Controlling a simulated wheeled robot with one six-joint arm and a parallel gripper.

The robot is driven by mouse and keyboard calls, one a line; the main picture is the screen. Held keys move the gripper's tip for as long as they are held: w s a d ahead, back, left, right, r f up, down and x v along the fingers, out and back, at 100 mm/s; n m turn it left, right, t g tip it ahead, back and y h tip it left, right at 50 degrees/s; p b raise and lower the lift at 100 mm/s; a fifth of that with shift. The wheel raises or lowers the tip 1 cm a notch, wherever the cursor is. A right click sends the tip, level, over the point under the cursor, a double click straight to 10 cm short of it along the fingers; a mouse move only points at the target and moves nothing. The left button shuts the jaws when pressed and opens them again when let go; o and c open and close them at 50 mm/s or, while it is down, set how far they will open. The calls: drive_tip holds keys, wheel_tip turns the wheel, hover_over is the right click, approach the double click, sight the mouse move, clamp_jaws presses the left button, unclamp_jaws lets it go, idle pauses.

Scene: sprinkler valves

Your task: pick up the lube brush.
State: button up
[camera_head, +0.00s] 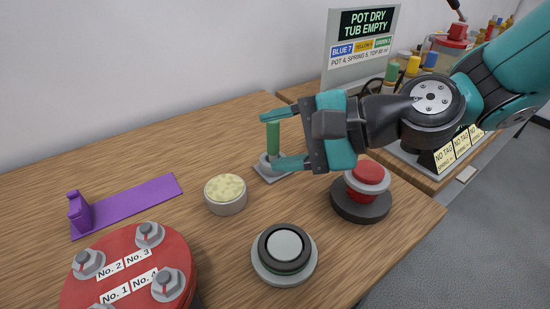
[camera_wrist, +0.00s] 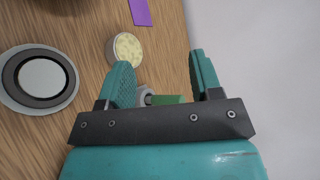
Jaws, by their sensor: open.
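The lube brush appears to be the upright green handle (camera_head: 273,136) standing in a small grey holder (camera_head: 262,171) on the table. Its lower end is hidden in the holder and behind a finger. My gripper (camera_head: 270,141) is open and level, with one teal finger at the upper part of the handle and the other near its base in the head view. In the wrist view the green handle (camera_wrist: 170,99) lies between the two fingers, close to the palm. I cannot tell whether either finger touches it.
A round tub with pale yellow contents (camera_head: 225,194) stands left of the holder. A red-topped dark knob (camera_head: 361,190) stands close below my gripper. A sign (camera_head: 361,50) stands behind.

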sight(278, 123)
drive_tip(key=w+d+f+m+t+b, duration=0.1)
drive_tip(key=w+f+m+t, duration=0.1)
drive_tip(key=m, duration=0.4)
drive_tip(key=w+f+m+t+b, duration=0.1)
drive_tip(key=w+f+m+t, duration=0.1)
drive_tip(key=w+m+t, duration=0.2)
drive_tip(key=w+d+f+m+t+b, duration=0.1)
drive_tip(key=w+f+m+t, duration=0.2)
drive_tip(key=w+m, duration=0.2)
drive_tip(key=shift+w+d+m+b, duration=0.15)
drive_tip(key=shift+m, duration=0.8)
drive_tip(key=shift+w+d+m+b, duration=0.1)
drive_tip(key=shift+d+m+b, duration=0.05)
drive_tip(key=shift+m, duration=0.8)
drive_tip(key=shift+m+h, duration=0.3)
drive_tip(key=p+x, duration=0.1)
drive_tip(key=x, duration=0.1)
drive_tip(key=p+x, duration=0.4)
drive_tip(key=x, duration=0.1)
drive_tip(key=shift+w+d+r, duration=0.1)
drive_tip(key=shift+w+r, duration=0.1)
drive_tip(key=shift+r, duration=0.1)
drive_tip(key=shift+w+f, duration=0.15)
drive_tip(key=c, duration=1)
